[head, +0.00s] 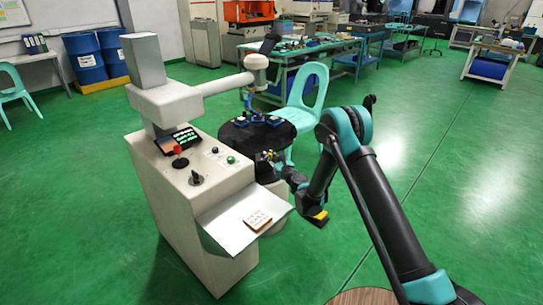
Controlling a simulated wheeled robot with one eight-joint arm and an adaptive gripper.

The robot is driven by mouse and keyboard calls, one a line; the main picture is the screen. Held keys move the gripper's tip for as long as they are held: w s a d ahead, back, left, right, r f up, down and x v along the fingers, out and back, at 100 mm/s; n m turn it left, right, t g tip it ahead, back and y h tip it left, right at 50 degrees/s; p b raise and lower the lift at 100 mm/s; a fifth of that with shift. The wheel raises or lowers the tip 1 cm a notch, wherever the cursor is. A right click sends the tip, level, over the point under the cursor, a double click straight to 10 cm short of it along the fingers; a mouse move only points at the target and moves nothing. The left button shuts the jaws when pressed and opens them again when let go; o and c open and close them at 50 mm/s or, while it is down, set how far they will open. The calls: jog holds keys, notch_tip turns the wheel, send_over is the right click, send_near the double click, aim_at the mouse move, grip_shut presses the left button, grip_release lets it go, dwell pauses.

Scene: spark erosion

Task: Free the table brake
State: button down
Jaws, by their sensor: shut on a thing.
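The round dark table (232,136) stands behind the white machine cabinet, with a blue fixture (258,118) on top. A white machine arm reaches over the table from the column.
The white cabinet (175,215) carries a red-topped lever (178,152), a black knob (196,179), a green button (231,160) and a small screen. A sloped tray (228,231) holds a small card (257,220). A teal chair (312,92) stands behind my arm. Green floor at right is clear.

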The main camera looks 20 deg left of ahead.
jog(key=shift+s+a+m+t+h, duration=0.15)
jog(key=shift+s+m+t+h, duration=0.1)
jog(key=shift+m+t+h, duration=0.4)
jog(key=shift+s+a+m+t+h, duration=0.15)
jog(key=shift+s+m+t+h, duration=0.05)
jog(key=shift+m+t+h, duration=0.4)
jog(key=shift+h, duration=0.25)
jog(key=c, duration=1.3)
grip_release()
jog(key=shift+c, duration=0.2)
notch_tip(320, 180, up, 10)
